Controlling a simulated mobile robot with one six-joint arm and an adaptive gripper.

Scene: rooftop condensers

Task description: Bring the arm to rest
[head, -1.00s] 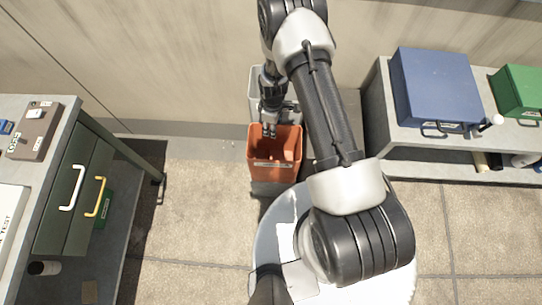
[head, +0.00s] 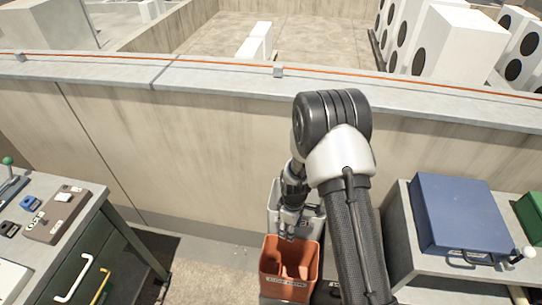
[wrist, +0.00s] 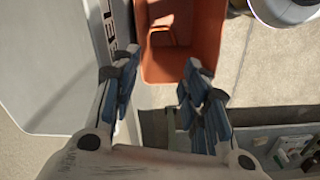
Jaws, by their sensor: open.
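My gripper (head: 288,236) hangs pointing down at the back edge of an orange bin (head: 289,290), in the middle of the head view. In the wrist view my gripper (wrist: 160,68) has its two blue-padded fingers spread apart, with nothing between them. The orange bin (wrist: 183,68) shows just beyond the fingertips. A grey bin (head: 277,196) stands directly behind the orange one, and its lettered side (wrist: 60,60) fills the left of the wrist view. My arm partly hides the grey bin in the head view.
A bench with a drawer cabinet (head: 95,255) stands at left, with a brown switch box (head: 57,215) on top. A blue case (head: 460,215) sits on a grey bench at right, beside a green case (head: 531,215). A parapet wall (head: 190,150) runs behind the bins.

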